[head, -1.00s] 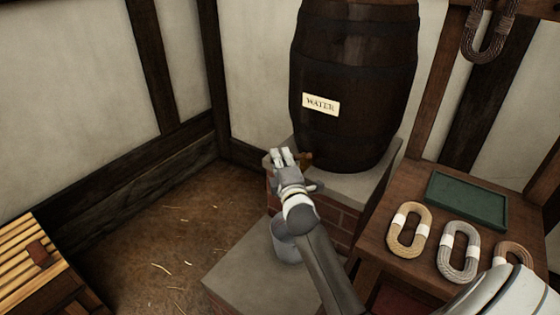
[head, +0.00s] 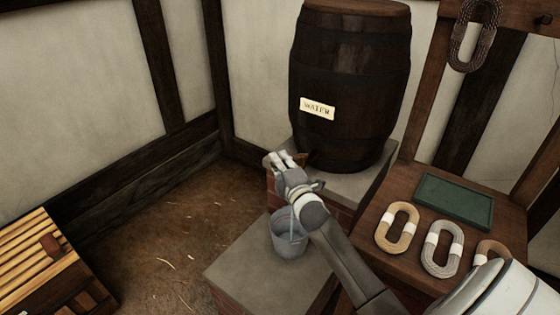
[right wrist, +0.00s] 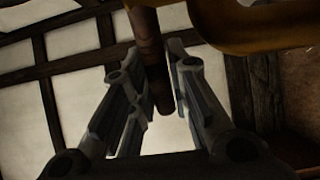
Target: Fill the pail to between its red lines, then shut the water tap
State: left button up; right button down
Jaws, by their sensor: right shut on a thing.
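The dark barrel (head: 350,85) with a WATER label (head: 317,109) stands at the back. Its brass tap (head: 310,156) is mostly hidden behind my right gripper (head: 281,159). In the right wrist view, the fingers (right wrist: 152,95) are shut on the brown tap handle (right wrist: 150,55), with the brass tap body (right wrist: 260,25) at the upper right. The grey pail (head: 289,245) stands upright below the tap, partly covered by my arm. My left gripper is out of view.
The pail stands on a low stone-topped block (head: 237,275). At right, a wooden table (head: 380,255) holds a green tray (head: 455,202) and coiled ropes (head: 397,227). A slatted wooden piece (head: 35,260) is at the lower left. The floor between is clear, with scattered straw.

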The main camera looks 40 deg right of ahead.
jog(key=shift+a+f, duration=0.1)
jog(key=c, duration=1.4)
grip_release()
jog(key=shift+o, duration=0.2)
jog(key=shift+s, duration=0.15)
jog(key=v, duration=1.1)
jog(key=shift+s, duration=0.35)
jog(key=shift+a, duration=0.15)
